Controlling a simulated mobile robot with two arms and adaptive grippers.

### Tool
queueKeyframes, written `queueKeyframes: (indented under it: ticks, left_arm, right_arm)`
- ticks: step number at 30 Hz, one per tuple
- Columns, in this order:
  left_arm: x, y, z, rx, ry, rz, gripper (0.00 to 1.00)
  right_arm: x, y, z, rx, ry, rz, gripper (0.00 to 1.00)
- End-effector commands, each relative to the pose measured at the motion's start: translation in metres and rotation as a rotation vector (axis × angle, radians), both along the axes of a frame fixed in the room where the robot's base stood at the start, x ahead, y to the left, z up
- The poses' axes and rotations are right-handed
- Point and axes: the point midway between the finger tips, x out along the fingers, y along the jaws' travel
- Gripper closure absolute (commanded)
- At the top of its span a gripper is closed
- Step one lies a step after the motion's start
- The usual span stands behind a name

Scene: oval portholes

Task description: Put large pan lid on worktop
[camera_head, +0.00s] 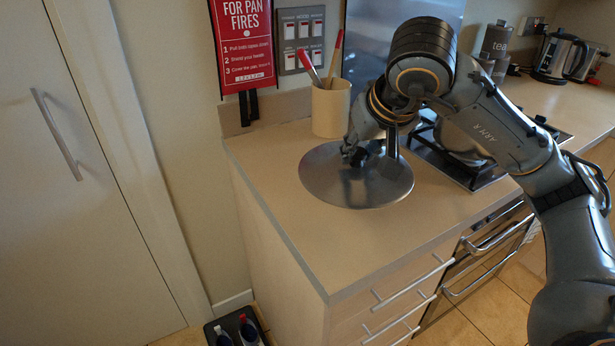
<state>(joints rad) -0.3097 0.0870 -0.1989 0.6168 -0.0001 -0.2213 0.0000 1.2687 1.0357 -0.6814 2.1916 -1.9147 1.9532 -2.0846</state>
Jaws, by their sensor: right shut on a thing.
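The large pan lid (357,186) is a round, shiny metal disc at the left end of the beige worktop (285,220). It looks level and on or just over the surface; I cannot tell whether it touches. My right gripper (357,155) is shut at the middle of the lid, on its handle, which the fingers mostly hide. My right arm reaches in from the right side of the view. My left gripper is not in view.
A beige utensil pot (331,108) stands just behind the lid. The hob (455,160) with a pan (462,140) is to the right, partly behind my arm. A kettle (559,56) and canisters stand farther back. The worktop's front left corner is clear.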

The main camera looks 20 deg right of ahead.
Motion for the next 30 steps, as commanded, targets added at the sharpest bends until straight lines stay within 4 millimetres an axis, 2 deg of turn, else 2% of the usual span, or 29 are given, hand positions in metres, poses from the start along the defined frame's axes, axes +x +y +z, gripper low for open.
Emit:
queueKeyframes:
  ticks: [3, 6, 12, 16, 21, 26, 30]
  left_arm:
    - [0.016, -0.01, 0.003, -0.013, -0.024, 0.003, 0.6]
    - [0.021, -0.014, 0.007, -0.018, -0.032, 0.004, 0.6]
    - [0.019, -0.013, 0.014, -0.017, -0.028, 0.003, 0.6]
    - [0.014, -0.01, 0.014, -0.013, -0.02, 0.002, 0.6]
    - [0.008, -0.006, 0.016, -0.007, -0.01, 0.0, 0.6]
    - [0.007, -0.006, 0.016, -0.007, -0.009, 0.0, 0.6]
    - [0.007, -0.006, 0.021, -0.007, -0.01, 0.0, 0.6]
  right_arm:
    - [0.014, -0.008, -0.007, 0.002, 0.003, -0.005, 1.0]
    - [0.036, -0.017, -0.017, 0.004, 0.004, -0.006, 1.0]
    - [0.081, -0.036, -0.038, 0.002, 0.003, -0.005, 1.0]
    - [0.1, -0.043, -0.065, 0.002, 0.004, -0.002, 1.0]
    - [0.116, -0.05, -0.084, 0.002, 0.0, -0.001, 1.0]
    - [0.123, -0.053, -0.093, 0.001, -0.002, 0.0, 1.0]
    - [0.126, -0.055, -0.113, 0.0, 0.002, 0.0, 1.0]
